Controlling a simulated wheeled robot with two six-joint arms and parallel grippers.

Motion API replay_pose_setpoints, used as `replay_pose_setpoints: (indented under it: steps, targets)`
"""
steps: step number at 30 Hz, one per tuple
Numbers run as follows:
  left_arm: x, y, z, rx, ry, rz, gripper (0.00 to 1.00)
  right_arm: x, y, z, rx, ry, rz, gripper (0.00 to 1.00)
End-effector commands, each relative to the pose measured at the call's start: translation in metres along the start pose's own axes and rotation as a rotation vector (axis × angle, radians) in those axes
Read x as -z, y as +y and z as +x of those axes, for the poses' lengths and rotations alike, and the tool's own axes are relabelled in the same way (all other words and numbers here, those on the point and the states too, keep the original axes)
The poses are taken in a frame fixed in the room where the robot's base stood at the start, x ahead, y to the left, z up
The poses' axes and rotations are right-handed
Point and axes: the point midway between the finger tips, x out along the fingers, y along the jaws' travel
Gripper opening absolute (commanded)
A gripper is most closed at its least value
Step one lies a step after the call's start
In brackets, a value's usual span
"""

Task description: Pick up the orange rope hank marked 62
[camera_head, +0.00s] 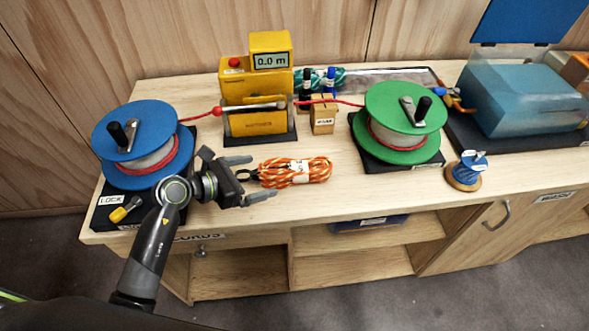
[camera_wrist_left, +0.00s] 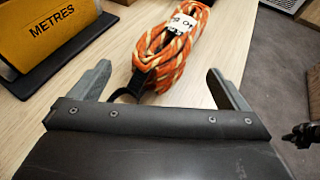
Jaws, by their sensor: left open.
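The orange rope hank (camera_head: 312,171) lies on the wooden bench top, with a white label around its middle and a dark loop at its left end. In the left wrist view the hank (camera_wrist_left: 175,48) lies ahead, and its label is partly readable, with the print upside down. My left gripper (camera_head: 257,178) is open at the hank's left end. Its two fingers are spread to either side of the dark loop (camera_wrist_left: 131,90), with nothing gripped.
A blue reel (camera_head: 143,130) stands left and a green reel (camera_head: 403,115) right. A yellow length counter (camera_head: 257,116) stands behind the hank. A small blue spool (camera_head: 469,168) sits further right. The bench's front edge (camera_head: 330,213) is close to the hank.

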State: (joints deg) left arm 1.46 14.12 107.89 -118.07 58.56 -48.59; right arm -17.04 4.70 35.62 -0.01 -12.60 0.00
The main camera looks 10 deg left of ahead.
Motion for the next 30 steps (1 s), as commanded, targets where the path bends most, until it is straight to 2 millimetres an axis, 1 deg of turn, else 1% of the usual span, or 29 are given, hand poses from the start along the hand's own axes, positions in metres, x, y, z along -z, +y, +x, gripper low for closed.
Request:
replay_pose_setpoints:
  steps: [2,8,12,15,21,22,23,30]
  targets:
    - [-0.002,0.0,0.006,0.0,-0.002,-0.002,0.97,0.0,0.0,-0.004,0.0,0.0,0.0,0.0]
    - [-0.002,-0.001,0.032,0.001,-0.003,-0.005,0.97,0.0,0.001,-0.015,0.0,-0.002,0.0,0.0]
    - [0.0,-0.001,0.046,0.0,-0.001,-0.002,0.97,-0.001,0.001,-0.017,0.0,-0.004,0.001,0.0]
    - [0.001,-0.001,0.051,0.0,-0.001,-0.001,0.97,-0.001,0.001,-0.017,0.0,-0.004,0.001,0.0]
    - [0.001,-0.001,0.051,-0.001,-0.001,0.0,0.97,-0.001,0.0,-0.016,0.001,-0.005,0.001,0.0]
    - [0.002,-0.001,0.051,-0.001,-0.001,0.0,0.96,-0.001,0.0,-0.016,0.002,-0.005,0.001,0.0]
    - [0.002,0.0,0.051,-0.001,-0.001,0.0,0.92,-0.001,0.0,-0.016,0.002,-0.005,0.001,0.0]
    - [0.002,0.0,0.051,-0.001,-0.001,0.0,0.61,-0.002,-0.002,-0.016,0.004,-0.005,0.002,0.0]
